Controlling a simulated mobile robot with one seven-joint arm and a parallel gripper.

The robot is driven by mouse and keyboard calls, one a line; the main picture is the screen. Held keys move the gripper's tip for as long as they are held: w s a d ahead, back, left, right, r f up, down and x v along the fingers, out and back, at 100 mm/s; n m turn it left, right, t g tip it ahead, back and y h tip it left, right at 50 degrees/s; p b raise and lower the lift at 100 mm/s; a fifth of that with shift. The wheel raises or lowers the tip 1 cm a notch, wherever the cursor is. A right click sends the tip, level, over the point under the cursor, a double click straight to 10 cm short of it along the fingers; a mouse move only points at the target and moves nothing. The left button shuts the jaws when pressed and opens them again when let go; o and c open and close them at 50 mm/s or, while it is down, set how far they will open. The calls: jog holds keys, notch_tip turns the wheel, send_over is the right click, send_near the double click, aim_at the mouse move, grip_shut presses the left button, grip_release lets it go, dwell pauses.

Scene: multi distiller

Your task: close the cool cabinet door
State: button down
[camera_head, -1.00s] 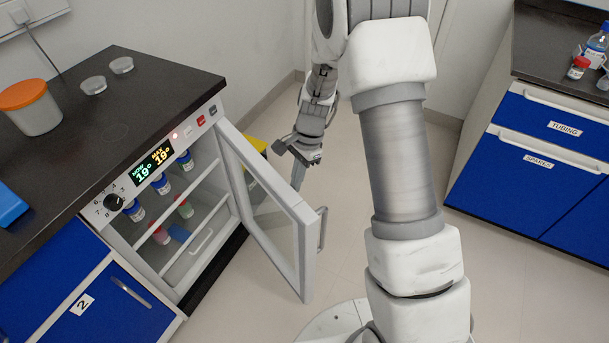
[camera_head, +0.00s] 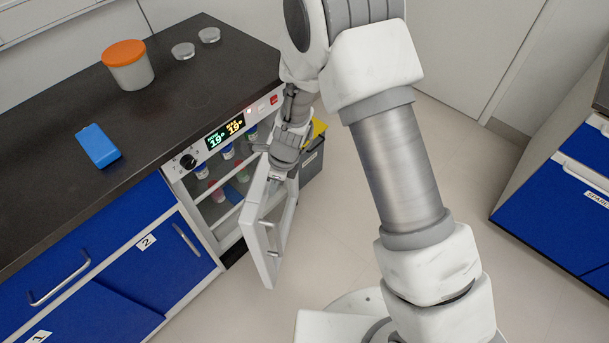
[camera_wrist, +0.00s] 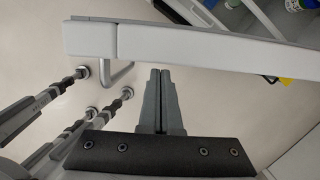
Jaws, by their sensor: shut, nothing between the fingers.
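The cool cabinet (camera_head: 213,168) is built under the dark worktop, with a lit display and bottles on its shelves. Its white-framed glass door (camera_head: 257,248) stands open, swung out into the room. In the wrist view the door frame (camera_wrist: 190,38) crosses the top, with its bar handle (camera_wrist: 118,78) on the left. My gripper (camera_head: 276,176) is at the door's upper edge in the head view, on the outer side. In the wrist view the fingers of my gripper (camera_wrist: 160,72) are together and empty, with tips close to the door frame. I cannot tell whether they touch it.
A dark bin (camera_head: 313,160) with a yellow part stands beyond the door. Blue cupboards (camera_head: 150,265) stand left of the cabinet, and a blue drawer unit (camera_head: 555,215) stands at the right. The worktop (camera_head: 60,140) holds a tub, dishes and a blue box. Open floor lies in front.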

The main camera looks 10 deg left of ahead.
jog(key=w+a+m+p, duration=0.1)
jog(key=a+m+p, duration=0.2)
jog(key=a+p, duration=0.3)
jog(key=shift+w+a+t, duration=0.15)
jog(key=shift+a+t, duration=0.25)
jog(key=shift+a, duration=1.55)
jog(key=shift+d, duration=0.1)
